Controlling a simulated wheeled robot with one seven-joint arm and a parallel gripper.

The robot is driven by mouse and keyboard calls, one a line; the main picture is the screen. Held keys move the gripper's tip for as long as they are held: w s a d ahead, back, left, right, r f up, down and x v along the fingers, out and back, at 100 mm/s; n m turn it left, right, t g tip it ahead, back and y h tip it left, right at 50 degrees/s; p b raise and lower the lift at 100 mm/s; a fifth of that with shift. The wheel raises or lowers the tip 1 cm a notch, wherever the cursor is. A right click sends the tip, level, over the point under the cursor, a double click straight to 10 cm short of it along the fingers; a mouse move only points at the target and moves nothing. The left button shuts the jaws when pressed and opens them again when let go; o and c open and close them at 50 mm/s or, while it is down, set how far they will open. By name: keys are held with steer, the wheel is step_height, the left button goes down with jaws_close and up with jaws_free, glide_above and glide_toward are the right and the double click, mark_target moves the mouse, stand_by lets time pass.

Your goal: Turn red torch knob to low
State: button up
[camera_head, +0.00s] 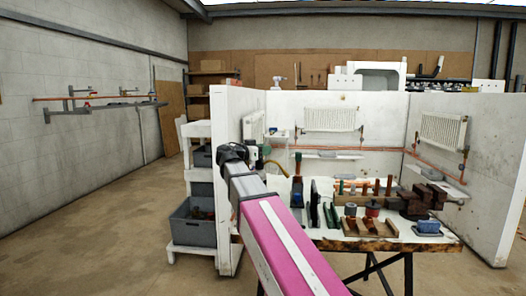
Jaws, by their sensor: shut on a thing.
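My arm reaches from the bottom centre up to the left end of the workbench. My gripper (252,136) is small and partly hidden at its far end, beside the left partition wall. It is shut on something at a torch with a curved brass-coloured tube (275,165). The held part looks to be the torch's knob, but the fingers and wrist hide it, so its colour and setting cannot be made out. A blue and green bottle-like item (297,182) stands just to the right of my arm.
The workbench (395,243) holds wooden trays, dark blocks, several upright pegs and a blue dish (428,227). White partitions with radiators (332,119) and copper pipes enclose it behind and at the sides. A shelf with a grey bin (192,222) stands left. The floor at left is clear.

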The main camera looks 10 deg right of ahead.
steer(key=shift+n+t, duration=0.3)
steer(key=shift+t, duration=0.1)
steer(key=n+t+y, duration=0.4)
steer(key=t+y, duration=0.1)
steer(key=shift+w+a, duration=0.1)
steer(key=shift+a, duration=0.05)
steer(key=n+t+y, duration=0.2)
steer(key=y, duration=0.1)
steer(key=n+t+y, duration=0.1)
steer(key=n, duration=0.1)
steer(key=shift+w+a+y, duration=0.25)
steer(key=shift+a+y, duration=0.05)
steer(key=shift+y, duration=0.1)
steer(key=shift+w+a+n+t+y, duration=0.1)
steer(key=shift+n+t+y, duration=0.2)
steer(key=shift+n+y, duration=0.6)
steer(key=shift+a+n+y, duration=0.2)
steer(key=shift+n+y, duration=0.6)
steer(key=shift+y, duration=0.9)
steer(key=o, duration=0.9)
